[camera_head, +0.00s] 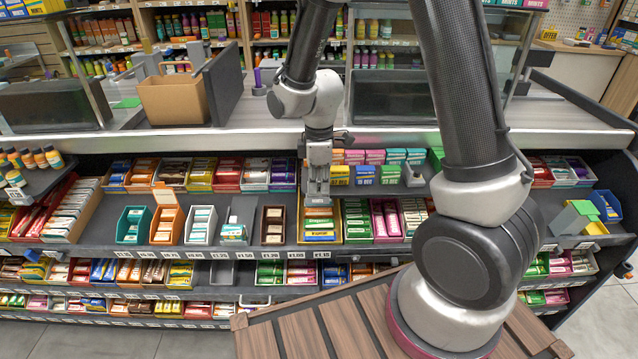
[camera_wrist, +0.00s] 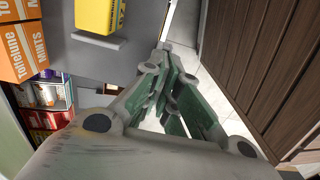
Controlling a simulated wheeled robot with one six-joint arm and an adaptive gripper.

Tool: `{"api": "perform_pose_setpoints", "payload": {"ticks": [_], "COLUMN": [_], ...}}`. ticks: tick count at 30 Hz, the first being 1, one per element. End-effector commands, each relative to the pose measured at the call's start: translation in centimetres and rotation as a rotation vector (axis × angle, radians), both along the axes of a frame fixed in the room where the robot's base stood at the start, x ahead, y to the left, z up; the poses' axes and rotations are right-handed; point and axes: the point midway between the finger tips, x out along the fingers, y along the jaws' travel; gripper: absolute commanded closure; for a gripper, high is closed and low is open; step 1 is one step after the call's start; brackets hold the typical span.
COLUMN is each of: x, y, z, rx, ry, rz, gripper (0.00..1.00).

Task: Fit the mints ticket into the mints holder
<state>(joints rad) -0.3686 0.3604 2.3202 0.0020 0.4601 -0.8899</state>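My gripper (camera_head: 317,198) points down in front of the middle shelf, close to a yellow bin (camera_head: 328,238) of packs. In the wrist view its fingers (camera_wrist: 168,72) come close together toward the tips. I cannot tell whether they are fully shut or pinch anything thin. Orange packs marked MINTS (camera_wrist: 18,48) show at the upper left of the wrist view. I cannot make out the mints ticket in either view. I cannot single out the mints holder among the small labels and fittings along the shelf edges.
Filled candy bins line the shelves, with teal (camera_head: 132,226), orange (camera_head: 166,226) and white (camera_head: 200,226) bins left of my gripper. A counter (camera_head: 240,139) with a cardboard box (camera_head: 176,98) stands above. A yellow pack (camera_wrist: 96,14) shows in the wrist view.

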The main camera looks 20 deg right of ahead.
Motion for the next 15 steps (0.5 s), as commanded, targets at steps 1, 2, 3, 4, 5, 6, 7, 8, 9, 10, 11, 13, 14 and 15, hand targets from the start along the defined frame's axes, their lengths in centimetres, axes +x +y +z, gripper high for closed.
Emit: {"api": "perform_pose_setpoints", "payload": {"ticks": [1,2,3,4,5,6,7,8,9,10,11,13,14,15], "x": [0.0,0.0,0.0,0.0,0.0,0.0,0.0,0.0,0.0,0.0,0.0,0.0,0.0,0.0], "y": [0.0,0.0,0.0,0.0,0.0,0.0,0.0,0.0,0.0,0.0,0.0,0.0,0.0,0.0], "z": [-0.1,-0.2,-0.3,-0.4,-0.5,-0.6,-0.7,-0.7,-0.8,-0.9,-1.0,-1.1,-1.1,-1.2], "rx": [-0.001,-0.001,-0.001,-0.001,-0.001,-0.001,-0.001,-0.001,-0.001,0.000,0.000,0.000,0.000,0.000], "ry": [0.001,0.001,0.001,0.001,0.001,0.001,0.001,0.001,0.001,0.001,0.000,0.000,0.000,0.000], "rz": [0.000,0.000,0.000,0.000,0.000,0.000,0.000,0.000,0.000,0.000,0.000,0.000,0.000,0.000], "gripper": [1.00,1.00,1.00,1.00,1.00,1.00,1.00,1.00,1.00,1.00,1.00,1.00,1.00,1.00]}}
